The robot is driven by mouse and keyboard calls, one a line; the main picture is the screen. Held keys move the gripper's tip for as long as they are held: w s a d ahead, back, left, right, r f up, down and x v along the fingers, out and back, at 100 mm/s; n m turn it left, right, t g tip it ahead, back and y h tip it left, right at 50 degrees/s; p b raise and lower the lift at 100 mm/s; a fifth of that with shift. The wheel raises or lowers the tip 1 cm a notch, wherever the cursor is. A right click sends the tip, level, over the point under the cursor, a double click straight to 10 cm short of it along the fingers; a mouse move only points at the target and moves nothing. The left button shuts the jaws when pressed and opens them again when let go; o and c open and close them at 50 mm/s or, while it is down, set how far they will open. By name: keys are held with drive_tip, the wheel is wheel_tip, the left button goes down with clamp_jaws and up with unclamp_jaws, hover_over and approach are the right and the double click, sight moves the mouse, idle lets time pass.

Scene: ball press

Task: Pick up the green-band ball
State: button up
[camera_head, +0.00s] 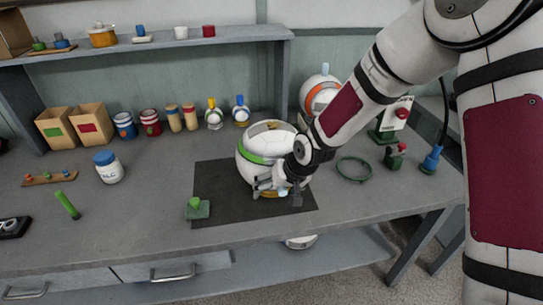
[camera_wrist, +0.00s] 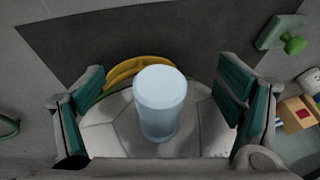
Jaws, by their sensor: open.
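The green-band ball (camera_head: 252,157), white with a green stripe and yellow patches, sits on the dark mat (camera_head: 215,180) in the head view. My gripper (camera_head: 278,187) is at its near right side, covering part of it. In the wrist view, a pale blue peg (camera_wrist: 160,105) stands out from the white ball surface (camera_wrist: 105,130), with a yellow patch (camera_wrist: 140,70) beside it. My gripper (camera_wrist: 160,92) is open there, its teal-padded fingers on either side of the peg with gaps.
An orange-band ball (camera_head: 319,92) stands behind to the right. A green block with a knob (camera_head: 198,208) lies on the mat's left, and a green ring (camera_head: 354,169) lies right. A white jar (camera_head: 109,168) stands left. A shelf (camera_head: 160,43) spans the back.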

clamp_jaws()
drive_tip(key=shift+r, duration=0.1)
idle(0.4)
